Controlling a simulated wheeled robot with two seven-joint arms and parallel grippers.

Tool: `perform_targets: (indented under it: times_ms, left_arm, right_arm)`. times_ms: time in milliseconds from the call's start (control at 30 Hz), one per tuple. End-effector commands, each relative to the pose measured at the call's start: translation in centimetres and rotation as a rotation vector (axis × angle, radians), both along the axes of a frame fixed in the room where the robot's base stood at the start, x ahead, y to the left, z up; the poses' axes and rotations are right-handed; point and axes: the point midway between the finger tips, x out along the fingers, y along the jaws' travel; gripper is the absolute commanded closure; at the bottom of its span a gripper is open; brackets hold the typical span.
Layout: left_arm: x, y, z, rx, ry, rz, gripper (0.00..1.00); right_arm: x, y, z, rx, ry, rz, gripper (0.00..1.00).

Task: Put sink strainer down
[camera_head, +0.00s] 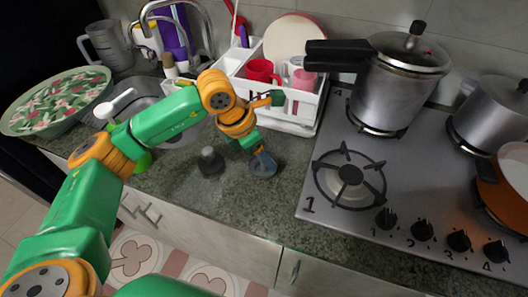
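My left gripper (262,156) comes in from the left over the counter, fingers pointing down. A dark round piece (263,171), which looks like a sink strainer, is right under its fingertips at the counter surface. The fingers hide its top, and I cannot tell whether they grip it or whether it rests on the counter. A second dark piece with a raised knob (210,161), also strainer-like, stands on the counter just left of the gripper. My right gripper is not in view.
The sink (150,91) is behind my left arm. A white rack (298,113) with a red cup (262,71) stands behind the gripper. The stove (405,165) is to the right, with a pressure cooker (385,92). The counter (225,195) in front is clear.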

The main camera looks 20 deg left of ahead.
Motion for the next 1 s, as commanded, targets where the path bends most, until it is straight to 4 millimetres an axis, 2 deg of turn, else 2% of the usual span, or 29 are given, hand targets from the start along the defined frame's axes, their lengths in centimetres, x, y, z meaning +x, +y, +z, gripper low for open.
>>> perform_targets:
  times_ms: [167,267,533,700,1000]
  left_arm:
    - [0.0,0.0,0.5,0.0,0.0,0.0,0.38]
    - [-0.2,0.4,1.4,0.0,-0.004,0.001,0.38]
    - [-2.0,2.3,7.8,-0.001,-0.007,0.002,0.38]
    - [-2.9,3.2,10.7,0.0,-0.003,0.001,0.38]
    - [-3.2,3.4,11.4,0.0,0.0,0.0,0.38]
  right_arm:
    - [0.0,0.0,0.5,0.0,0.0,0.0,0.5]
    - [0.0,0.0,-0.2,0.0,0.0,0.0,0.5]
    - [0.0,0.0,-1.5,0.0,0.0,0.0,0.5]
    - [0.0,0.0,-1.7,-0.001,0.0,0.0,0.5]
    - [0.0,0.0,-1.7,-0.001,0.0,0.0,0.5]
